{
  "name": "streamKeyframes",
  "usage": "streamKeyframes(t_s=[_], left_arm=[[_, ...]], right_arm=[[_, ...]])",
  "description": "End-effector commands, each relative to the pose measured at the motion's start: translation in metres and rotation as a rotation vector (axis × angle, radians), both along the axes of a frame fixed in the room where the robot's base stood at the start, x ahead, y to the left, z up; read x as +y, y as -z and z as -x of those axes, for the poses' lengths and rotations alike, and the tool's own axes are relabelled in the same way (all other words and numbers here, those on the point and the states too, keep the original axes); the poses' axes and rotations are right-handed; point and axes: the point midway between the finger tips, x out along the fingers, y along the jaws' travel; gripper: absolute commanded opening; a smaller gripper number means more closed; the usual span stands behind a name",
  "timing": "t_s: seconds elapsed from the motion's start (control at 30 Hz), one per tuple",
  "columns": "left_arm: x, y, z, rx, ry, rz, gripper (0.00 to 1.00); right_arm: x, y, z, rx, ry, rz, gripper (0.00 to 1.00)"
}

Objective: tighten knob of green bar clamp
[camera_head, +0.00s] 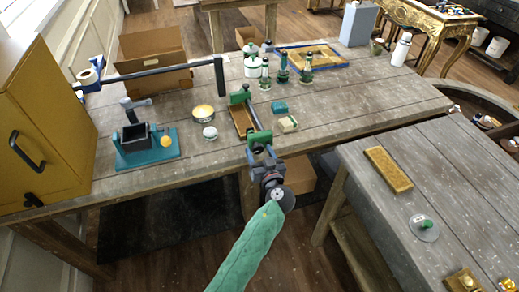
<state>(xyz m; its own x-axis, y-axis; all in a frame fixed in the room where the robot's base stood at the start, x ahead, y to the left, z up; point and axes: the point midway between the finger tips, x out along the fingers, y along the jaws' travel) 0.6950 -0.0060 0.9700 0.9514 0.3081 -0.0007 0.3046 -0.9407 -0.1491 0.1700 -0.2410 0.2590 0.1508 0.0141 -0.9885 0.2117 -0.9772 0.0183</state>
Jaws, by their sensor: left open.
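The green bar clamp (258,135) lies on the grey wooden table near its front edge, with one green jaw farther back and one at the edge. A wooden board (241,121) lies beside its bar. My left gripper (262,153), on the green-sleeved arm from the bottom, is open at the clamp's near end, at the table edge. The clamp's knob is mostly hidden there, and I cannot tell whether the fingers touch it. My right gripper is out of view.
A teal vise-like block (145,148), a round tin (203,112) and a small white jar (210,132) stand left of the clamp. Green bottles (282,70) stand behind. A dark bar (160,72) spans the back left. A second table (375,205) stands at right.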

Motion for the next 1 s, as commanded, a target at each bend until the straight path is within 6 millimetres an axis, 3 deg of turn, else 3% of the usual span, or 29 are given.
streamKeyframes(t_s=[0.37, 0.6, 1.0], left_arm=[[0.0014, 0.0004, -0.0038, 0.0, 0.0, 0.0, 0.59], [0.0014, 0.0004, -0.0037, 0.0, 0.0, 0.0, 0.16], [0.0014, 0.0024, -0.0037, 0.019, -0.001, -0.059, 0.14]], right_arm=[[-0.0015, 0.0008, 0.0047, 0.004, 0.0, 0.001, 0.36], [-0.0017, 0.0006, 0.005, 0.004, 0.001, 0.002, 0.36], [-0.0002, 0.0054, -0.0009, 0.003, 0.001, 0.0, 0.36]])
